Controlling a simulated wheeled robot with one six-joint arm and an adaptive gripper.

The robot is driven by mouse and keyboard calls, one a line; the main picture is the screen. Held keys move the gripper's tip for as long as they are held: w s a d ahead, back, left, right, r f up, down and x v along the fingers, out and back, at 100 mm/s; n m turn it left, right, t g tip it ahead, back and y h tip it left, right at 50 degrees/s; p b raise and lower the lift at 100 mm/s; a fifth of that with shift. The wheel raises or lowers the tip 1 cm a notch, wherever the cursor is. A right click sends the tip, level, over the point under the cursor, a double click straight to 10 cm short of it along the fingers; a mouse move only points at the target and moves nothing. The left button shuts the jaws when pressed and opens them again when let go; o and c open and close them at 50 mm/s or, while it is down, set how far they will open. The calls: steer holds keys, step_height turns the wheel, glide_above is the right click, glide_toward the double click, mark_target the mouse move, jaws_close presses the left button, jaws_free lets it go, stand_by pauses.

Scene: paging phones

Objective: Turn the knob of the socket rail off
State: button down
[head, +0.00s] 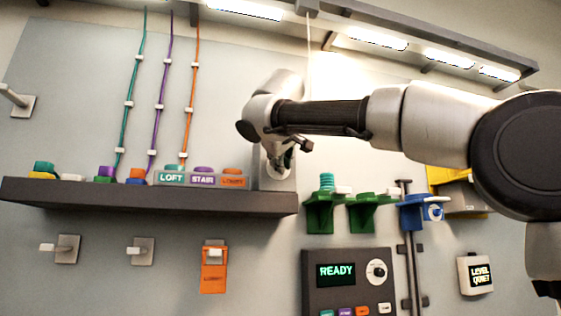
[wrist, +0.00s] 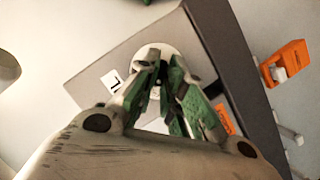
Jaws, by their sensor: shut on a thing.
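My gripper (head: 284,158) is at the grey plate (head: 267,183) at the right end of the dark shelf. In the wrist view, its green-padded fingers (wrist: 160,82) are shut on the knob in front of a round pale disc (wrist: 150,51). The disc is on the grey plate (wrist: 92,58). The fingers hide most of the knob, so its turn angle cannot be read. A small white label (wrist: 112,80) with a dark mark sits beside the disc.
The dark shelf (head: 150,198) carries coloured blocks and LOFT, STAIR and a third orange label. Below right are a READY panel (head: 346,299) with its own dial (head: 377,270), green brackets (head: 320,216) and a small display (head: 475,275). An orange tag (head: 214,275) hangs below the shelf.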

steer(key=shift+w+f+n, duration=0.15)
steer(key=shift+f+n, duration=0.15)
stand_by(0.4)
steer(key=c, duration=1.5)
jaws_free()
steer(key=shift+r, duration=0.15)
steer(key=v, duration=1.2)
steer(key=shift+a, duration=0.15)
